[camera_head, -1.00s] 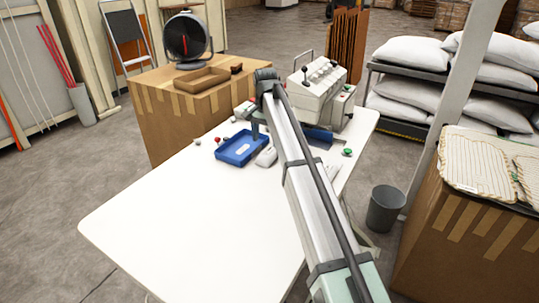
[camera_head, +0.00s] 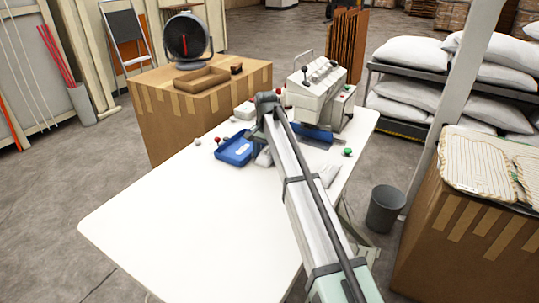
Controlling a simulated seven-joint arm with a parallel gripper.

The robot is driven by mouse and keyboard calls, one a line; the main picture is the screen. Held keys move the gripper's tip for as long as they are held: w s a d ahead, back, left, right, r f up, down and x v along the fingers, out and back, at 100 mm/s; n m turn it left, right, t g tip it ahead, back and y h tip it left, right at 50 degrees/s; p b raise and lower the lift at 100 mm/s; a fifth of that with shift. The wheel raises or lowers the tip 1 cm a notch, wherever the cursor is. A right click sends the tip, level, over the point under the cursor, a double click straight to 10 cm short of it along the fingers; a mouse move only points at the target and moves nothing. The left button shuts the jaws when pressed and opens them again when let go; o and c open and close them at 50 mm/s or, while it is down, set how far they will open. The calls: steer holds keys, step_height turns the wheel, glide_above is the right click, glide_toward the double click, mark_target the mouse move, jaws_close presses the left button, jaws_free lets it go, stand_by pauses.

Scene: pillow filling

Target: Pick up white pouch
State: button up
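A small white item (camera_head: 264,158), possibly the pouch, lies on the white table between a blue tray and my arm, partly hidden by the arm. Another pale, flat, pouch-like item (camera_head: 328,175) lies on the table just right of my arm. I cannot tell for certain which is the white pouch. My arm reaches from the lower right across the table. Its wrist is near the table's far side, by the blue tray (camera_head: 228,158). The gripper's fingers are hidden or too small to make out, so their opening and any contact do not show.
A white machine (camera_head: 316,92) with levers stands at the table's far right, with a second blue tray (camera_head: 318,139) before it. Small red and green knobs sit nearby. A cardboard box (camera_head: 160,115) adjoins the far left. The table's near left (camera_head: 180,225) is clear.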

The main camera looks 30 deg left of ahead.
steer(key=c, duration=0.7)
steer(key=shift+r, duration=0.1)
steer(key=shift+c, duration=0.2)
step_height(320, 180, up, 8)
steer(key=shift+r, duration=0.2)
steer(key=shift+w+d+r, duration=0.1)
steer(key=shift+r, duration=0.2)
steer(key=w+d+f, duration=0.1)
steer(key=w+d, duration=0.3)
steer(key=d, duration=0.4)
steer(key=shift+w+d+f, duration=0.15)
steer(key=shift+w+f, duration=0.05)
steer(key=shift+f, duration=0.1)
